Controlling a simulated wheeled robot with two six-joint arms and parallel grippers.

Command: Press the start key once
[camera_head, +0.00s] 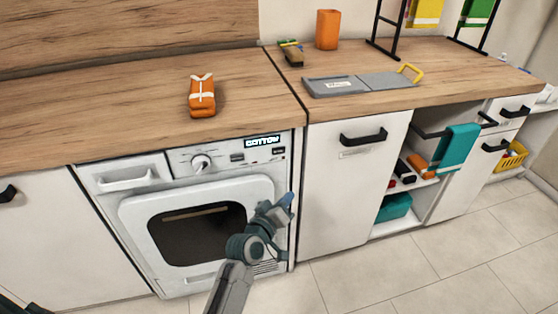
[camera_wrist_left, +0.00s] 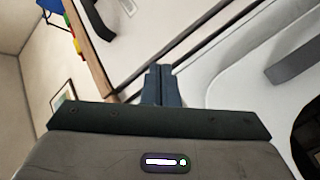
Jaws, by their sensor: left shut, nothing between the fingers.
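The white washing machine (camera_head: 182,284) stands under the oak worktop, its door shut. I cannot read which key is start. My left gripper (camera_head: 288,200) is in front of the door's right side, below the right end of the panel. Its fingers are together and empty in the left wrist view (camera_wrist_left: 160,72). My right gripper is not in view.
A white cabinet door (camera_head: 350,200) with a black handle stands to the right, then open shelves with a teal towel (camera_head: 457,148). The tiled floor (camera_head: 420,270) in front is clear.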

